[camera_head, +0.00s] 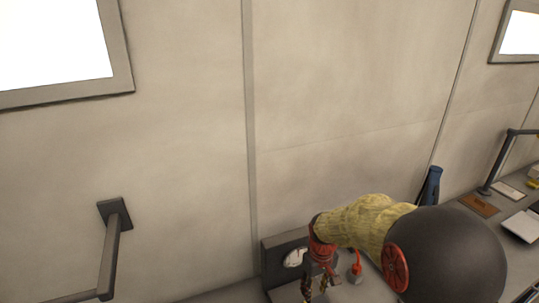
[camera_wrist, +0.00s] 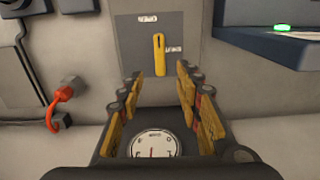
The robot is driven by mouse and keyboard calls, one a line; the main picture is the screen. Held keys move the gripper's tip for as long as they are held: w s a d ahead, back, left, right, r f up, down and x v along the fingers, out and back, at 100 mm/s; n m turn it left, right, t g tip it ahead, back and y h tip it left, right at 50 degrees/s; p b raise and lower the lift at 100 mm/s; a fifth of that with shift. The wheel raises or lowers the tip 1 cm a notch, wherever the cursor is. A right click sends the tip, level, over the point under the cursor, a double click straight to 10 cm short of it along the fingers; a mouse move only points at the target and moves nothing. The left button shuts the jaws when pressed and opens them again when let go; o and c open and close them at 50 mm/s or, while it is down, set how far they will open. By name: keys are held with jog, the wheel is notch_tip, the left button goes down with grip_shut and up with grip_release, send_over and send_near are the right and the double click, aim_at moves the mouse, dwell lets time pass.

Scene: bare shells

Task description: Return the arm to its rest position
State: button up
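My arm reaches across the lower right of the head view, with a yellow sleeve and a red wrist. My gripper (camera_head: 318,288) points down beside a grey box with a round white gauge (camera_head: 295,257). In the wrist view my gripper (camera_wrist: 160,88) has its two yellow-and-black finger rows spread apart, with nothing held between them. A white dial (camera_wrist: 153,145) shows low between the fingers. Beyond the fingertips a yellow lever (camera_wrist: 159,55) stands upright on a grey panel (camera_wrist: 190,28); the fingers do not appear to touch it.
A red plug-like part (camera_wrist: 60,100) with a cable is at left in the wrist view. A blue-grey box with a green light (camera_wrist: 282,28) juts in at upper right. In the head view a wall bracket (camera_head: 113,245) stands at left, and a lamp (camera_head: 496,165) and papers (camera_head: 522,225) at right.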

jog(key=s+r+m+t+b, duration=0.1)
jog(key=s+r+b, duration=0.3)
jog(key=s+b, duration=0.4)
jog(key=s+r+m+t+b, duration=0.2)
jog(key=s+r+t+b, duration=0.2)
jog(key=s, duration=1)
jog(key=d+r+b, duration=0.1)
jog(key=b, duration=0.2)
jog(key=shift+t+b, duration=0.3)
jog(key=shift+b, duration=0.1)
